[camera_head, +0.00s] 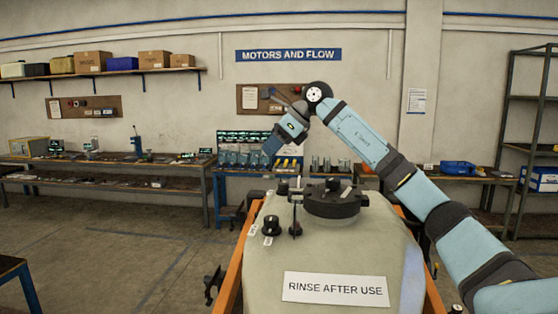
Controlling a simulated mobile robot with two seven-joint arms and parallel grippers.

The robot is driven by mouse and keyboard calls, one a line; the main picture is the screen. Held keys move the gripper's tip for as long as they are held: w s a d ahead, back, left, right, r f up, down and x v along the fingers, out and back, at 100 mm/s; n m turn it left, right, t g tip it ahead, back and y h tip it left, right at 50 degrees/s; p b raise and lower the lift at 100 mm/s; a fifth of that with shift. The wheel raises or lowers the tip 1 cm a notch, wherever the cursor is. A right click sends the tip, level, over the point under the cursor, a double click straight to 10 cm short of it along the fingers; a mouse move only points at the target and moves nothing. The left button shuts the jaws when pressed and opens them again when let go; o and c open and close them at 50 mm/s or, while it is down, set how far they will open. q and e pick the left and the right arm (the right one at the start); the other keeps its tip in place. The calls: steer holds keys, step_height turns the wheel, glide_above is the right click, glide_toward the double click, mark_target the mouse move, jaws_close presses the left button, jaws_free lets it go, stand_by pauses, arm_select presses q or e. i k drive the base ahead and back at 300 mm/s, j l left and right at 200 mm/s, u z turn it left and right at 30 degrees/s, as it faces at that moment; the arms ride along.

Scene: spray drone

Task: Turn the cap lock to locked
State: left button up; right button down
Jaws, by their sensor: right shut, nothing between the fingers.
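A large round black cap (333,201) sits on top of a pale grey tank (335,255). A black knob (271,225) stands on the tank to the left of the cap, with small white labels beside it. The label words are too small to read, so I cannot tell which way the lock is set. My right gripper (271,147) is shut and empty, pointing down and left. In the picture it is above the knob and cap, apart from both. My left gripper is not in view.
A thin black upright post (295,212) stands between knob and cap. The tank sits in an orange frame (233,265) and carries a "RINSE AFTER USE" sign (335,289). A workbench (105,168) and a shelf rack (525,140) stand behind. Floor at left is mostly clear.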

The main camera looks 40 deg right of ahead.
mark_target(332, 183)
steer(key=k+j, duration=0.75)
steer(key=j, duration=0.15)
